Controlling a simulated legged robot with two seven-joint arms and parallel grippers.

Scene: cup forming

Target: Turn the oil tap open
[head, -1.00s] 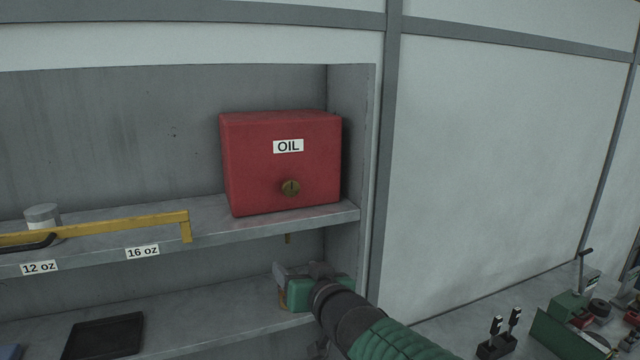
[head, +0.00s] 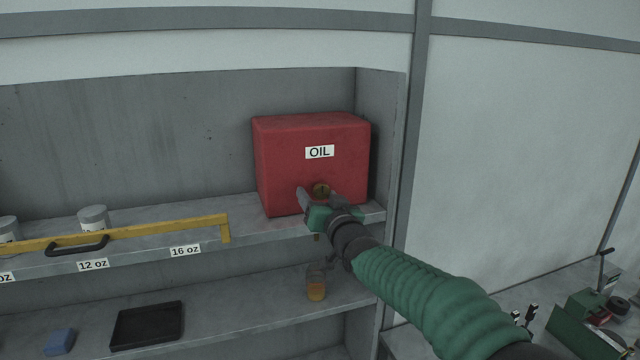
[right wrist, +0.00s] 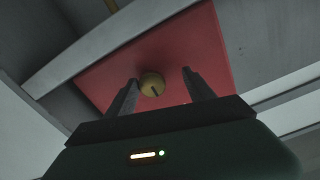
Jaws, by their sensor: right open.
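The red oil box (head: 285,160), labelled OIL, stands on the upper shelf. Its round brass tap (head: 321,189) is on the front face, low down, and has a dark slot. My right gripper (head: 318,193) is at the tap, in front of the box. In the right wrist view the tap (right wrist: 152,85) shows between the two open fingers (right wrist: 160,82), nearer the left one, and the jaws hold nothing. A gap shows between the tap and the right finger. My left gripper is not in view.
A cup with amber liquid (head: 316,286) stands on the lower shelf, below the box. A black tray (head: 147,325) and a blue block (head: 60,341) lie left of it. A yellow bar (head: 130,232) runs along the upper shelf's front, with pale cans (head: 93,218) behind.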

